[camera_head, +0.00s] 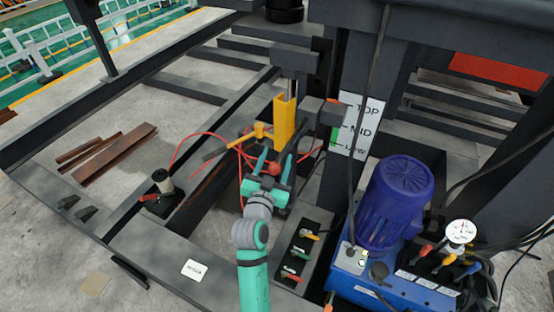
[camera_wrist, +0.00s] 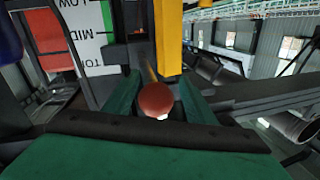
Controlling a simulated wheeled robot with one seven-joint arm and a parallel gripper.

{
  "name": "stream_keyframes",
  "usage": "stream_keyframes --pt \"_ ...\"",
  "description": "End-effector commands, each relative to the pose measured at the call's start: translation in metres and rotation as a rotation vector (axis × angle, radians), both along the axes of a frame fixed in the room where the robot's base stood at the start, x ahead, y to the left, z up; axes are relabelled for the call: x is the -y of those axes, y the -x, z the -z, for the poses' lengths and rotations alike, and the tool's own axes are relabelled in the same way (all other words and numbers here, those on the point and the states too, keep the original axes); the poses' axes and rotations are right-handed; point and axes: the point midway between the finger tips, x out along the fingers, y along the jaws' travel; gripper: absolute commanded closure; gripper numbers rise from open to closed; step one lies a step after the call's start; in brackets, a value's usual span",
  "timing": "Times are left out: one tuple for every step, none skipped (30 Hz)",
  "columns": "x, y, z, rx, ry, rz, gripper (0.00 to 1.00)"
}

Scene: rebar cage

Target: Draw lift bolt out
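A round red knob (camera_head: 275,169), which looks like the head of the lift bolt, sits just below the yellow upright (camera_head: 284,122). In the wrist view the knob (camera_wrist: 155,100) shows large, in front of the lower end of the yellow upright (camera_wrist: 168,40). My gripper (camera_head: 276,157) has its teal fingers on either side of the knob. In the wrist view the fingers (camera_wrist: 160,92) stand apart, with a gap visible beside the knob. The bolt's shank is hidden behind the knob.
A label plate marked TOP, MID and LOW (camera_head: 360,125) is right of the yellow upright. An orange-handled hammer-like tool (camera_head: 258,132) and red hoses lie close to my gripper. A blue motor (camera_head: 396,200) stands at right. Dark steel beams frame the floor.

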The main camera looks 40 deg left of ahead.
Motion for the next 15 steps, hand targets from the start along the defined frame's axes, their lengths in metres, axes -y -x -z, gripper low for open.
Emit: stream_keyframes --pt "0.001 -0.001 0.000 0.000 0.000 0.002 0.50" --pt "0.001 -0.001 0.000 -0.001 0.000 0.003 0.50" --pt "0.002 0.000 0.000 0.000 0.001 0.003 0.50" --pt "0.002 0.000 0.000 0.000 0.001 0.004 0.50" --pt "0.003 0.001 0.000 0.000 0.001 0.004 0.50" --pt "0.005 0.004 0.001 0.000 0.001 0.004 0.50" --pt "0.007 0.007 0.001 0.000 0.001 0.004 0.50" --pt "0.008 0.010 0.001 -0.001 0.002 0.004 0.50" --pt "0.011 0.015 0.001 -0.001 0.002 0.004 0.50" --pt "0.014 0.019 0.001 -0.001 0.002 0.004 0.50" --pt "0.016 0.024 0.001 -0.001 0.002 0.004 0.50" --pt "0.020 0.031 0.001 -0.001 0.002 0.003 0.50" --pt "0.023 0.036 0.002 -0.002 0.002 0.003 0.50" --pt "0.025 0.041 0.002 -0.002 0.002 0.003 0.50" --pt "0.030 0.048 0.001 -0.002 0.001 0.003 0.50"
